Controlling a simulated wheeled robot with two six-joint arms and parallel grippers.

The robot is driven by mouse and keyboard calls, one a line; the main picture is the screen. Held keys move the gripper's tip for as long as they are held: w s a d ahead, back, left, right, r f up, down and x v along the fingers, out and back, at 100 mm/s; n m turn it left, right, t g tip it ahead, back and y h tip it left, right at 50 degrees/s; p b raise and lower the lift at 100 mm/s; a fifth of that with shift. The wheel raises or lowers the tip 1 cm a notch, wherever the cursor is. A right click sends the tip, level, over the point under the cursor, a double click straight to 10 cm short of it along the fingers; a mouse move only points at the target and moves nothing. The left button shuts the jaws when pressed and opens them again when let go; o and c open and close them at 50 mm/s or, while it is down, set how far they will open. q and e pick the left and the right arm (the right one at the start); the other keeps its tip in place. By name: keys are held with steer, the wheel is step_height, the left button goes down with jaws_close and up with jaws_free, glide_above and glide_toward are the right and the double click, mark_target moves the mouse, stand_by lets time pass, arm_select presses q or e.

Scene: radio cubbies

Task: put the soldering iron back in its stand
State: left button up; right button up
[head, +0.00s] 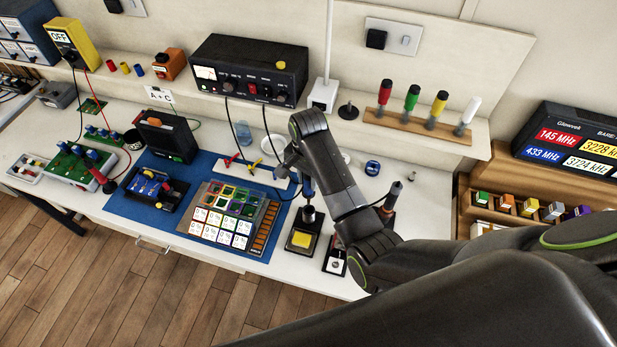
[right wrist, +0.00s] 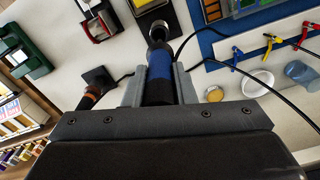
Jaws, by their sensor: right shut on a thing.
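The soldering iron has a blue and black handle (head: 308,186). My right gripper (head: 296,169) is shut on this handle, which points down. The right wrist view shows the blue handle (right wrist: 160,64) between the two fingers. A stand with a yellow sponge (head: 301,239) on a dark base is just below and in front of it. A metal collar (head: 309,213) shows under the handle; I cannot tell whether the iron's tip is inside it or above it. My left gripper is not in view.
A second dark tool with an orange band (head: 393,193) stands to the right, partly behind my arm. A blue mat (head: 128,207) with a gridded panel (head: 227,217) lies to the left.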

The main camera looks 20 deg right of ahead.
mark_target(309, 202)
steer(key=shift+f, duration=0.75)
steer(key=shift+f, duration=0.1)
stand_by(0.6)
steer(key=shift+f+b, duration=1.55)
steer(key=shift+f, duration=2)
